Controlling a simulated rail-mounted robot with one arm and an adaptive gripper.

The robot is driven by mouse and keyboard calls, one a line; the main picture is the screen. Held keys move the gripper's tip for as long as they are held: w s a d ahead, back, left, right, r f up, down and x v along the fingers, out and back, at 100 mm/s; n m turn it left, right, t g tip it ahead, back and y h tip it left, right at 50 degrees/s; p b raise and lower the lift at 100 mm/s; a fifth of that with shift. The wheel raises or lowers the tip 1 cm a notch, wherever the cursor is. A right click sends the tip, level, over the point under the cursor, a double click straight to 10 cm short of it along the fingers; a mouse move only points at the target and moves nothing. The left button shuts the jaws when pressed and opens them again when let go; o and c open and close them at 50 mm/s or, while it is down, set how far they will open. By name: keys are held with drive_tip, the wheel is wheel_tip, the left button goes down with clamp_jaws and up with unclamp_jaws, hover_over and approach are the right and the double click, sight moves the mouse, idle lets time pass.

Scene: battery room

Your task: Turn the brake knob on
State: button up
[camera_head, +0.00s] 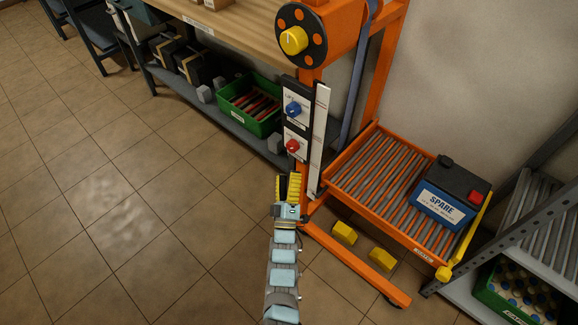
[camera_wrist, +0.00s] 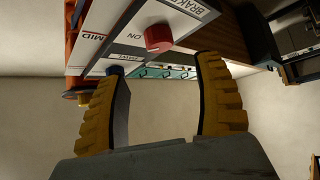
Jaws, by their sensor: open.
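The brake knob (camera_head: 292,146) is red and sits on a white plate on the orange post, below a blue knob (camera_head: 292,108). In the wrist view the red brake knob (camera_wrist: 159,38) shows beside the printed words BRAKE and ON. Its pointer direction cannot be made out. My gripper (camera_head: 288,186) has yellow ribbed fingers and is just below the red knob in the head view. In the wrist view my gripper (camera_wrist: 165,72) is open and empty, with the knob ahead of the gap between the fingertips, apart from them.
A yellow knob (camera_head: 294,40) sits on the orange drum above. To the right, an orange roller tray (camera_head: 350,178) carries a blue SPARE battery (camera_head: 441,198). A workbench (camera_head: 237,30) with a green crate (camera_head: 236,115) below stands to the left. The tiled floor (camera_head: 130,170) at left is clear.

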drive_tip(key=v, duration=0.3)
idle(0.6)
